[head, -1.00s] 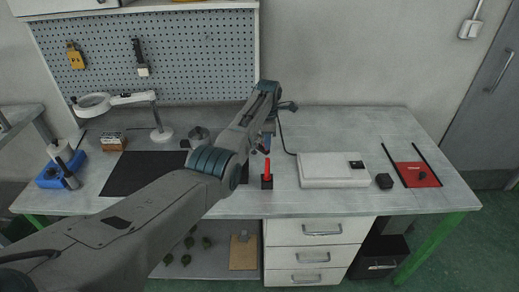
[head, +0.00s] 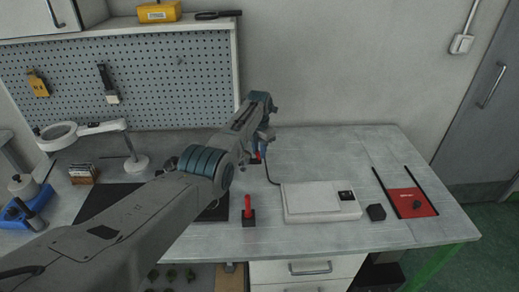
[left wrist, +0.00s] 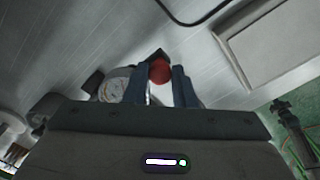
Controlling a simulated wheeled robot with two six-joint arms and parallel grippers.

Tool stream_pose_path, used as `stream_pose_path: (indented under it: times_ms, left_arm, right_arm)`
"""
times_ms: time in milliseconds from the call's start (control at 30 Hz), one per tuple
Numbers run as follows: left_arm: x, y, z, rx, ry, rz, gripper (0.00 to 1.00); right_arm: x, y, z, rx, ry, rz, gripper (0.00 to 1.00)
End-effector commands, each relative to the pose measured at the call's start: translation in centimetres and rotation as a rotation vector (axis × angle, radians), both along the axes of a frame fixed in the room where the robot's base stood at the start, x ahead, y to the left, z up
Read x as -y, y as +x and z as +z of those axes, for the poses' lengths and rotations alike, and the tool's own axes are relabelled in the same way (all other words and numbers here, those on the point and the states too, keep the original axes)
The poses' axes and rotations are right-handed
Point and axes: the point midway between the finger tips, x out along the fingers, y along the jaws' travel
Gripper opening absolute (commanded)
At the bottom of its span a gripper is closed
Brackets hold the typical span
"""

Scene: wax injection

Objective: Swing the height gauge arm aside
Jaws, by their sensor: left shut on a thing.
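My left gripper (head: 259,154) is over the back middle of the bench. In the left wrist view its fingers (left wrist: 160,78) are closed around a red rounded knob (left wrist: 159,70). A black piece (left wrist: 156,53) shows just beyond the knob. A white-faced dial (left wrist: 112,90) shows beside the fingers, partly hidden. In the head view a bit of red shows at the gripper's tip. I cannot make out the full height gauge arm, as my arm covers much of that area. My right gripper is not in view.
A red pin on a black base (head: 248,210) stands in front of the gripper. A magnifier lamp (head: 135,160) stands left. The back right bench is clear.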

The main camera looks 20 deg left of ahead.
Motion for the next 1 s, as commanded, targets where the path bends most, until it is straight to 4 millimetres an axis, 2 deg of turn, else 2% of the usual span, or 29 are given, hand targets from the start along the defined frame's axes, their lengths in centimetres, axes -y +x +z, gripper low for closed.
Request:
stream_pose_path:
  times_ms: [567, 600, 700, 1000]
  left_arm:
    - [-0.09, -0.15, -0.27, -0.004, 0.000, 0.035, 0.00]
    - [-0.09, -0.15, -0.27, -0.004, 0.000, 0.035, 0.27]
    - [-0.10, -0.14, -0.23, -0.004, 0.000, 0.035, 0.45]
    - [-0.11, -0.06, 0.01, -0.001, 0.000, 0.034, 0.45]
  right_arm:
    - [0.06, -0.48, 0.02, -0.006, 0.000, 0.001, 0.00]
    - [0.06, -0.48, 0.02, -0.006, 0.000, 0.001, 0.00]
    - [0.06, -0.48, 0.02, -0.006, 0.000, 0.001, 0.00]
    - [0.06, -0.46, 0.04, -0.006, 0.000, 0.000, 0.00]
